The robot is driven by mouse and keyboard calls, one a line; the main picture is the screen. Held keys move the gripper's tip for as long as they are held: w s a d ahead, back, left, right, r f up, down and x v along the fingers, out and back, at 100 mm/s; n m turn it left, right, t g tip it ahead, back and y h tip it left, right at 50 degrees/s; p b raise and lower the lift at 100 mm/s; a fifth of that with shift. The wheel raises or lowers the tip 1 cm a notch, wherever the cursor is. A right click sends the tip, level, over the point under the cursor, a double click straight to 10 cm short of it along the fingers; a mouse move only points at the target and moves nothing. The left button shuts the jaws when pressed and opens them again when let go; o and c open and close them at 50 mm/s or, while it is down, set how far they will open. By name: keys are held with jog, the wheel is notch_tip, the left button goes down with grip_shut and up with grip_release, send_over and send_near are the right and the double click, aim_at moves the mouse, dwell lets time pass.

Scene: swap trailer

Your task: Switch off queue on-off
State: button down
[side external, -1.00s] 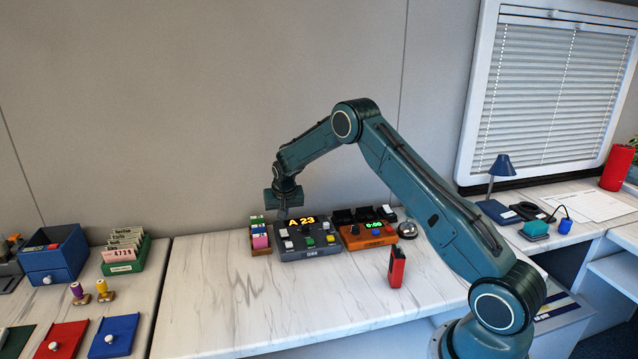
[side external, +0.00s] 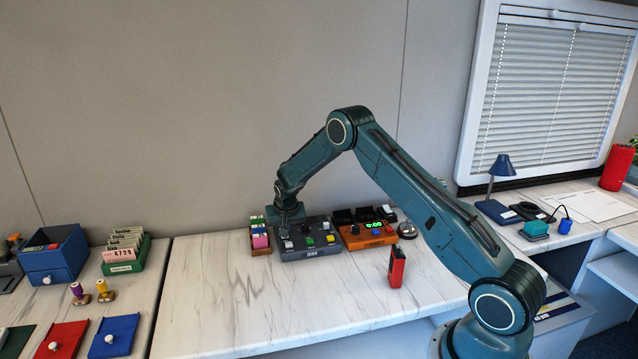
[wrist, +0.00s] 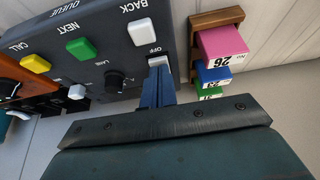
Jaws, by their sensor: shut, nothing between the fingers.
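The dark grey queue box (side external: 312,250) stands on the marble counter, with white, green and yellow buttons and a dark knob. In the wrist view, its on-off switch (wrist: 158,60) is a pale rocker beside the word OFF. My gripper (wrist: 157,70) is shut and empty, its blue fingertips at the switch and seemingly touching it. In the side view my gripper (side external: 287,229) is down over the left part of the box.
An orange box (side external: 366,238) with a green lit display stands just right. A wooden rack (side external: 261,252) of coloured tags stands close on the left. A red upright device (side external: 397,268) stands in front. The counter's front left is clear.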

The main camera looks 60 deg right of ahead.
jog(key=shift+d, duration=0.1)
jog(key=shift+w+d+r, duration=0.2)
jog(key=shift+w+d, duration=0.2)
jog(key=shift+w, duration=0.1)
dwell(0.3)
jog(key=shift+r, duration=0.15)
jog(key=shift+w+d+r, duration=0.1)
jog(key=shift+r, duration=0.4)
notch_tip(320, 180, up, 3)
jog(key=shift+r, duration=0.1)
jog(key=s+a+r, duration=0.4)
jog(key=r, duration=0.3)
jog(key=shift+s+a, duration=0.3)
jog(key=shift+r, duration=0.15)
